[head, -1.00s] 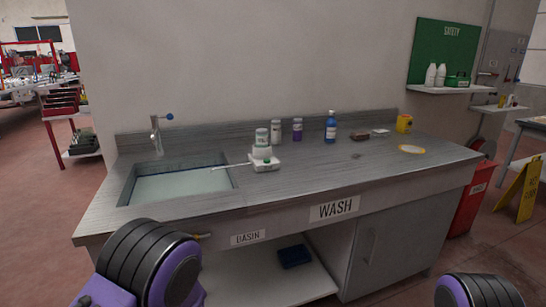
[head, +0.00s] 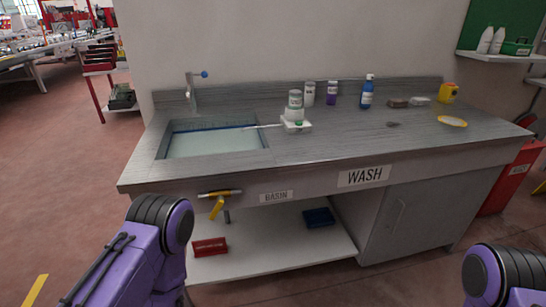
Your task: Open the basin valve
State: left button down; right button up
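The basin valve (head: 218,203) is on the front of the wash counter, left of the BASIN label (head: 276,196). It has a brass body lying level and a yellow lever that hangs down and slightly left. The basin (head: 212,141) above it holds pale water. Purple and black links of my arms show at the lower left and lower right. The left arm's link is left of and below the valve, apart from it in the picture. Neither gripper shows.
A tap with a blue knob (head: 192,90) stands behind the basin. A white dispenser (head: 295,124), bottles and a blue bottle (head: 367,92) stand on the counter (head: 340,145). A red box (head: 209,246) and a blue tray (head: 319,217) lie on the shelf below. Floor at left is clear.

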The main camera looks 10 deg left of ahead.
aim_at(220, 201)
jog(key=u, duration=0.9)
jog(key=k, duration=0.35)
jog(key=z, duration=1.15)
